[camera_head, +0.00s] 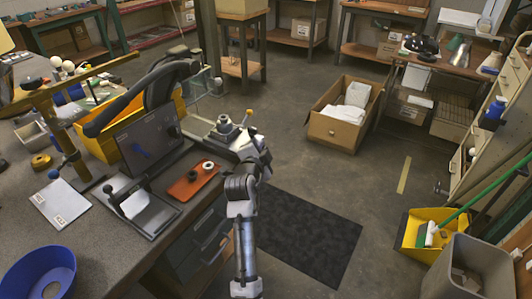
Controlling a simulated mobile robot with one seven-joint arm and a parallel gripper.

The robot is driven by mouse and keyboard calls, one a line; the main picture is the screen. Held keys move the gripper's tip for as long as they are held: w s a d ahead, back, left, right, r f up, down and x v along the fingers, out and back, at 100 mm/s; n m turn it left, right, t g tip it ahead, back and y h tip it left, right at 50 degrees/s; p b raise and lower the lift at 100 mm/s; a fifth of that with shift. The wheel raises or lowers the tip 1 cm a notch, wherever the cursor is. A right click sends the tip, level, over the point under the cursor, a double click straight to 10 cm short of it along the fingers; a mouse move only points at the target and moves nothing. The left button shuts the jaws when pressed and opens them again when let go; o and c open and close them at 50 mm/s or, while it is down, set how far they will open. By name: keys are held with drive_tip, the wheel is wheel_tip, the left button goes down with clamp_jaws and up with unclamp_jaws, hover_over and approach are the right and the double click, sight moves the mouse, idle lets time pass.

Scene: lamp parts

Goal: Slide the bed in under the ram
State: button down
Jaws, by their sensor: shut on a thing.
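A small pale machine stands at the far right edge of the workbench. Its low light-coloured bed (206,123) carries a grey round stepped piece (224,125). A thin handle with a yellow ball knob (250,112) rises at its right end. My gripper (246,142) is at that right end, at the foot of the handle, and is shut on what seems to be the handle. My wrist hides the fingertips and the exact contact. I cannot tell for sure which part is the ram, nor how the bed stands to it.
A dark upright panel (139,147), a grey plate with a lever (145,217) and a yellow bin (102,145) stand to the left. A dark mat (310,235) lies on the floor; a cardboard box (330,128) stands beyond.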

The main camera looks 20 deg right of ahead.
drive_tip(key=shift+w+a+f, duration=0.2)
drive_tip(key=shift+w+a, duration=0.25)
drive_tip(key=shift+w, duration=0.1)
drive_tip(key=shift+w+a+f, duration=0.15)
drive_tip(key=shift+w+a, duration=0.25)
drive_tip(key=shift+w, duration=0.1)
drive_tip(key=c, duration=1.5)
unclamp_jaws()
drive_tip(key=shift+r, duration=0.1)
drive_tip(key=b+v, duration=0.3)
drive_tip(key=v, duration=1.1)
drive_tip(key=shift+w+r+b, duration=0.1)
drive_tip(key=shift+b, duration=0.2)
